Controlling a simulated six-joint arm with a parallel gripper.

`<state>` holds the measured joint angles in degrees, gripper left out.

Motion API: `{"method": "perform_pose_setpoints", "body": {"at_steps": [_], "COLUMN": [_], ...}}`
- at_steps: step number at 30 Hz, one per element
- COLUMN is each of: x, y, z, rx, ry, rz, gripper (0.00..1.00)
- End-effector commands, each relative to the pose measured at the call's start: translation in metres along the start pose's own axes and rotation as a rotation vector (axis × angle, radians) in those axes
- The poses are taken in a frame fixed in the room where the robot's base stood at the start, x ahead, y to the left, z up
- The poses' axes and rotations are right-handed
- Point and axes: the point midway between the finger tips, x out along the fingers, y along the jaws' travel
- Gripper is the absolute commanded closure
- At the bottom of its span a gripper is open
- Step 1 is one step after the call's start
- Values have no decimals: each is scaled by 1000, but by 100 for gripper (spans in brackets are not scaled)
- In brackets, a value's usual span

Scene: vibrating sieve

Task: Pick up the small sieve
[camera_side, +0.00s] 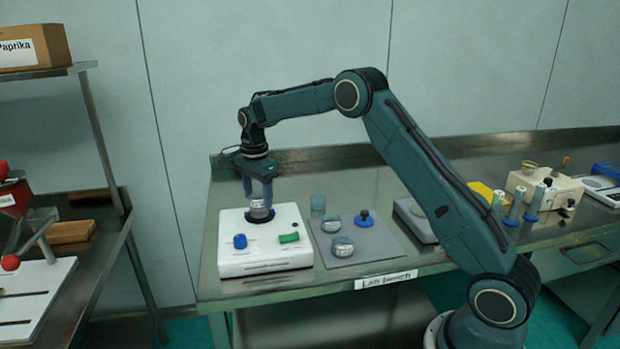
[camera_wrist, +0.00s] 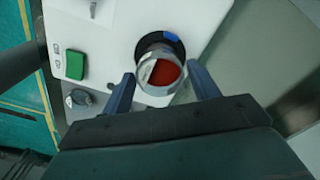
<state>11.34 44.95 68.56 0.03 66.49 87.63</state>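A small round metal-and-glass sieve vessel (camera_side: 261,209) stands on the black seat of the white vibrating machine (camera_side: 265,263). In the wrist view this vessel (camera_wrist: 146,66) shows red powder inside. My gripper (camera_side: 258,190) points down over it, with one finger on each side. In the wrist view the fingers of my gripper (camera_wrist: 160,76) are apart, with narrow gaps seeming to show beside the vessel. Firm contact cannot be made out. Two more small round vessels, a nearer one (camera_side: 342,246) and a farther one (camera_side: 331,224), sit on a grey mat (camera_side: 372,257).
A clear beaker (camera_side: 318,205) and a blue-knobbed piece (camera_side: 363,217) stand by the mat. A scale (camera_side: 412,216) and other lab items lie right. The bench's left back is clear.

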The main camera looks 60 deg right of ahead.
Motion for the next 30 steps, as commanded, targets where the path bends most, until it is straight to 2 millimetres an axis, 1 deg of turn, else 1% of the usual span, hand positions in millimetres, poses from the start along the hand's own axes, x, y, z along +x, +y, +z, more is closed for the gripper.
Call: {"method": "perform_pose_setpoints", "body": {"at_steps": [1, 3, 5, 14, 20, 26, 30], "x": [0, 0, 0, -1, -9, -30, -54], "y": [0, 0, 0, 0, 0, -1, -1], "z": [0, 0, 0, 0, 0, 0, 0], "rx": [0, 0, 0, 0, 0, 0, 0], "ry": [0, 0, 0, 0, 0, 0, 0], "rz": [0, 0, 0, -1, -1, -4, -6], "gripper": [50, 64, 75, 75, 75, 75, 75]}}
